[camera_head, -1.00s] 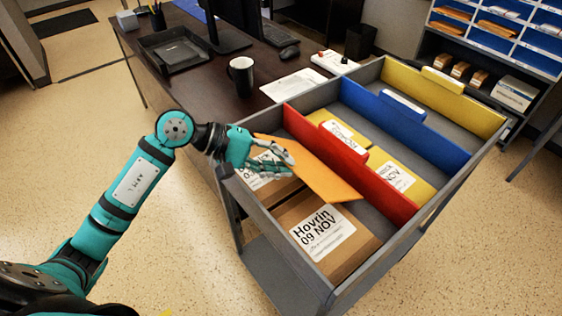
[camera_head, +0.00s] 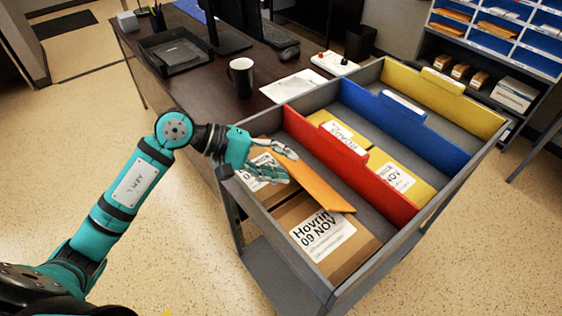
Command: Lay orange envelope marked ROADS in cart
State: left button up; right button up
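The orange envelope (camera_head: 318,187) is inside the grey cart (camera_head: 225,183), in the front compartment before the red divider (camera_head: 385,197). It lies tilted, seen at a shallow angle, its near end over a brown parcel labelled Hovrin 09 NOV (camera_head: 352,257). No ROADS marking is readable on it. My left gripper (camera_head: 292,167) is over the cart's left part, at the envelope's far left end. My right gripper is not in view.
Another labelled parcel (camera_head: 262,183) lies under my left gripper. Yellow labelled packets (camera_head: 402,163) lie between the red and blue dividers (camera_head: 400,125). A desk with a black mug (camera_head: 242,77) stands behind the cart at left. Floor is clear at right.

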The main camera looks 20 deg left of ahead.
pick_arm(q)
jog(key=v, duration=1.2)
dwell(0.3)
